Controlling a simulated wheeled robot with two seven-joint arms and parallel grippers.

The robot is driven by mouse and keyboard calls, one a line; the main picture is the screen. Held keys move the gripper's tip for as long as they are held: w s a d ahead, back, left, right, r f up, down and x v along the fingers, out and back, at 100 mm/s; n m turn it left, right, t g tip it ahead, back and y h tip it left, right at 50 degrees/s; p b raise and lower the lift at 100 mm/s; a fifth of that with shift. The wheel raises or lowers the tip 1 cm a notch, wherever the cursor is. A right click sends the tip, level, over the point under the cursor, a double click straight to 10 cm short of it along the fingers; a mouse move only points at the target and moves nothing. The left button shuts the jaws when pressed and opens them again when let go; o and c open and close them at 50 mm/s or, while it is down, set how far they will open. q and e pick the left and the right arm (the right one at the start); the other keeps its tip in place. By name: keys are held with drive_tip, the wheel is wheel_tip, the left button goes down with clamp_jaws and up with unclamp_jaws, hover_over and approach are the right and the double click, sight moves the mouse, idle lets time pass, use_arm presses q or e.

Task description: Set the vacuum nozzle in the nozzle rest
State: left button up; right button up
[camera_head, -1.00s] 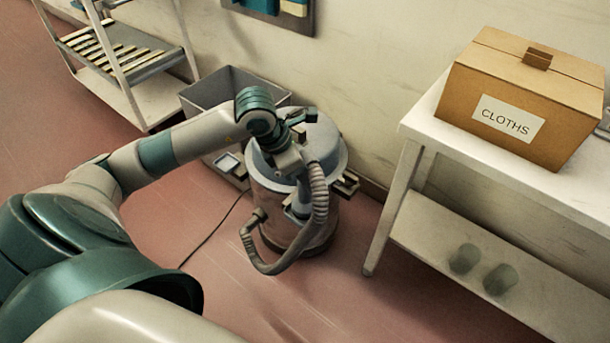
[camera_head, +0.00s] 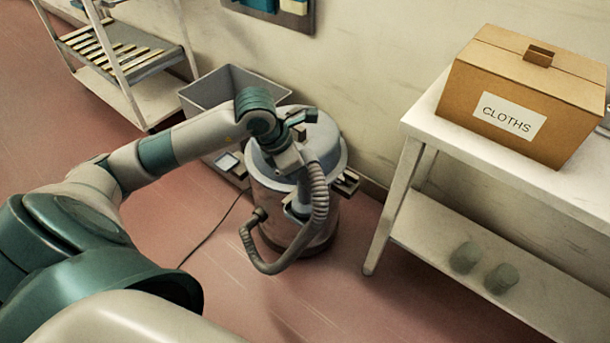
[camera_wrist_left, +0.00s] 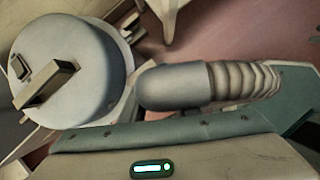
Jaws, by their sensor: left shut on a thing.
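The vacuum (camera_head: 275,180) is a drum with a pale grey-blue lid and stands on the floor. Its ribbed hose (camera_head: 320,200) loops from the drum's lower front up to my left gripper (camera_head: 293,165). My left gripper is shut on the vacuum nozzle at the hose's upper end, beside the lid's front. In the left wrist view, the nozzle's smooth grey body (camera_wrist_left: 178,86) lies across the picture, joined to the ribbed hose. A small dark bracket (camera_head: 346,183), perhaps the nozzle rest, projects from the drum's right side. The nozzle's tip is hard to make out. My right gripper is out of view.
A grey bin (camera_head: 215,90) stands behind the vacuum at the wall. A rack (camera_head: 150,65) is at back left. A cord crosses the floor.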

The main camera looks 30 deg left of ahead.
use_arm(q)
drive_tip(key=shift+f, duration=0.3)
idle(0.5)
drive_tip(key=o, duration=1.3)
drive_tip(key=shift+c, duration=0.2)
drive_tip(key=shift+r, duration=0.1)
drive_tip(key=p+v, duration=0.1)
drive_tip(key=v, duration=1.6)
drive_tip(key=shift+s+r, duration=0.1)
